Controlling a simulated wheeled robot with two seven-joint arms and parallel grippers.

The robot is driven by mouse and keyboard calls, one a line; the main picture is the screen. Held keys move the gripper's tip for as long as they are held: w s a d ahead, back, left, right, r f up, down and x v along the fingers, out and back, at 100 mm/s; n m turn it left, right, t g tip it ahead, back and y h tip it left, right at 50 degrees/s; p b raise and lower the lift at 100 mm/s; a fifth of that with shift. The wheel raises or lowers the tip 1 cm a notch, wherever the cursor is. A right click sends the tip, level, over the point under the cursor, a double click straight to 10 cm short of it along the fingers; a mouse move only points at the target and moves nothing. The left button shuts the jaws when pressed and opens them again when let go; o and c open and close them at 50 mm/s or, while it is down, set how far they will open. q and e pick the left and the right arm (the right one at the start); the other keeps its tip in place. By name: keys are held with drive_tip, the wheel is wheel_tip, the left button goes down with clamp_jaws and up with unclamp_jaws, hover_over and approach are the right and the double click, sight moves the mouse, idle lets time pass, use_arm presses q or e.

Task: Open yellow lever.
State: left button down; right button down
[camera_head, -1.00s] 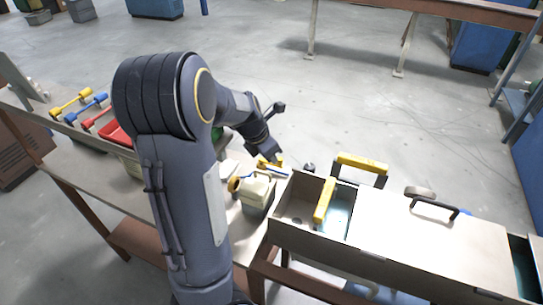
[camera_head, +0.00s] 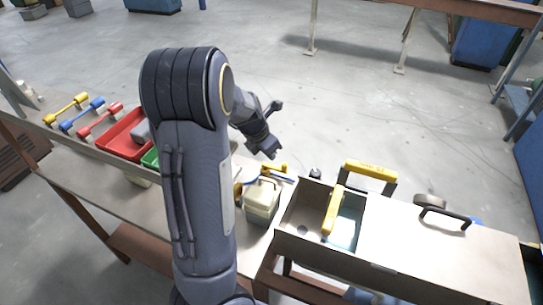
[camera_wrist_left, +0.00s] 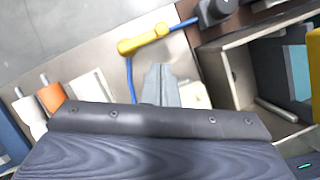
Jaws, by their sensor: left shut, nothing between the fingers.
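A yellow, blue and red lever stand in a row at the left of the bench in the head view; the yellow lever (camera_head: 65,107) is the leftmost. A separate small yellow handle (camera_head: 282,169) sits beside a pale container (camera_head: 262,199) near the bench's far edge. That yellow handle also shows in the wrist view (camera_wrist_left: 145,38), with blue tubing by it. My left gripper (camera_head: 272,154) is shut and empty, pointing down just above and left of the small handle. Its shut fingertips show below the handle in the wrist view (camera_wrist_left: 161,84), apart from it in the picture. My right gripper is not seen.
A red bin (camera_head: 122,143) stands beside the levers, partly hidden by my left arm. A metal box with a yellow-handled divider (camera_head: 332,211) and another yellow handle (camera_head: 370,170) stands to the right. Open floor lies behind the bench.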

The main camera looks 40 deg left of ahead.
use_arm(q)
drive_tip(key=x, duration=0.8)
drive_tip(key=shift+d+f, duration=0.1)
